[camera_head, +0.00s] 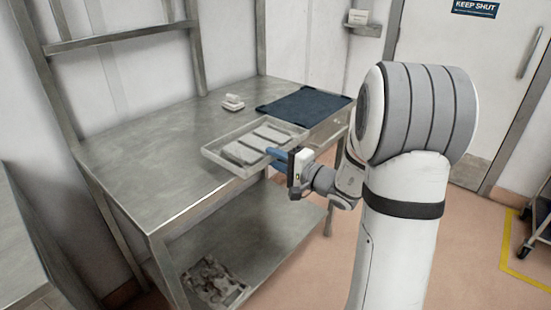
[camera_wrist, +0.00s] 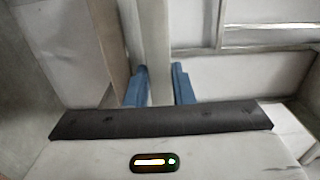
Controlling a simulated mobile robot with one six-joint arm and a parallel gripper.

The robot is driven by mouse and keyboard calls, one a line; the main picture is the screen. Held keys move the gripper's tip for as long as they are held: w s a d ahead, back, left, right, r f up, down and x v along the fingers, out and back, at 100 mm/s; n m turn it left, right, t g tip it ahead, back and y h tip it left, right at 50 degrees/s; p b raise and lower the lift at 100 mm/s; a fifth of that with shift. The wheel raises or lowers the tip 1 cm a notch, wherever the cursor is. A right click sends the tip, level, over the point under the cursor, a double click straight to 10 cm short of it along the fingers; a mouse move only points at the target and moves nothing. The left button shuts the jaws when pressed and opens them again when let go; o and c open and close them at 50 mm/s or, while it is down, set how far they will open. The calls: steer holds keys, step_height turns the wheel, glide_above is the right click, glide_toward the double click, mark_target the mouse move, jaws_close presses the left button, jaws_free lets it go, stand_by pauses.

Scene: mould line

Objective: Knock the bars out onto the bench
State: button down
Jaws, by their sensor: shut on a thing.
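A pale grey rectangular mould (camera_head: 213,152) shows at the front edge of the steel bench (camera_head: 140,160), open side up and roughly level. Several pale bars (camera_head: 240,152) lie in it side by side. My gripper (camera_head: 277,158) reaches in from the right, its blue fingers shut on the mould's near right wall. In the wrist view, the mould's wall (camera_wrist: 156,50) runs between the two blue fingertips (camera_wrist: 160,84). I cannot tell whether the mould rests on the bench or is held just above it.
A dark blue mat (camera_head: 303,106) lies on the bench at the back right. A small white object (camera_head: 232,102) stands left of the mat. The bench's left part is bare. Uprights rise behind the bench. A greyish, cluttered item (camera_head: 212,282) lies on the lower shelf (camera_head: 255,240).

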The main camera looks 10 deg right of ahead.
steer(key=c, duration=1.2)
jaws_free()
steer(key=shift+o, duration=0.2)
steer(key=v, duration=0.8)
steer(key=shift+w, duration=0.1)
